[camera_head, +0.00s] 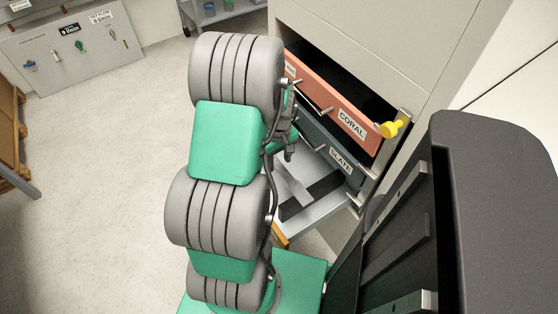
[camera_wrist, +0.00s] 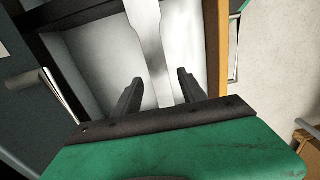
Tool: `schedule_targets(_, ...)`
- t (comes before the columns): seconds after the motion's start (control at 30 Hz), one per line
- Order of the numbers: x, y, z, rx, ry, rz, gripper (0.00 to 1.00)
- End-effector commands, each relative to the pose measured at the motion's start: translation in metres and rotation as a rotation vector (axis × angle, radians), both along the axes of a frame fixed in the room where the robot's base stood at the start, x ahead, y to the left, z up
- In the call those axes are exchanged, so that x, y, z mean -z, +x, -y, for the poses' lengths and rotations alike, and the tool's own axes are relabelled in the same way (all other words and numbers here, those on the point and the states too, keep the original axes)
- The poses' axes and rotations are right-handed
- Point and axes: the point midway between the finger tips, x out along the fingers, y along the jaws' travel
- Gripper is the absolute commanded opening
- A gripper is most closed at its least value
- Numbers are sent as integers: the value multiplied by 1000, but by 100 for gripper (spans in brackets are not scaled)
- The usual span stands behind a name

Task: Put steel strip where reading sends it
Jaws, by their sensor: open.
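The steel strip (camera_wrist: 148,38) is a pale, flat bar with a wider end and a narrower middle. It lies in a light-floored open drawer (camera_head: 308,217), low in the cabinet, and also shows in the head view (camera_head: 293,184). My gripper (camera_wrist: 160,78) is open, with the strip running between its two dark fingers in the picture. I cannot tell the height of the fingers above it, and no grip on it shows. In the head view my arm covers part of the drawer.
Above are a coral drawer (camera_head: 336,106) labelled CORAL, standing open, and a slate drawer (camera_head: 325,148) labelled SLATE. A yellow knob (camera_head: 391,128) sits at the cabinet edge. The low drawer has a tan edge (camera_wrist: 215,45) beside my gripper. The floor (camera_head: 110,180) at left is clear.

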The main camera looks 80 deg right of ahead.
Motion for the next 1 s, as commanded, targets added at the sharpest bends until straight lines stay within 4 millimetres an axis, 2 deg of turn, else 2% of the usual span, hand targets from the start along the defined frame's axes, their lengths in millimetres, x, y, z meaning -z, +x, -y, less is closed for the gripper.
schedule_targets(0.3, -81, 0, 2, 0, -6, 1, 49)
schedule_targets(0.4, -100, 0, 1, 0, -4, 0, 49)
schedule_targets(0.5, -111, 0, 1, 0, -3, 0, 49)
schedule_targets(0.67, -116, 6, -1, -8, -3, 1, 49)
schedule_targets(0.77, -126, 40, -12, -56, -17, 3, 49)
schedule_targets(0.87, -145, 106, -44, -148, -42, 13, 49)
schedule_targets(0.9, -153, 135, -65, -194, -53, 20, 49)
schedule_targets(0.97, -165, 175, -102, -262, -69, 33, 49)
schedule_targets(1.0, -172, 197, -131, -308, -77, 45, 49)
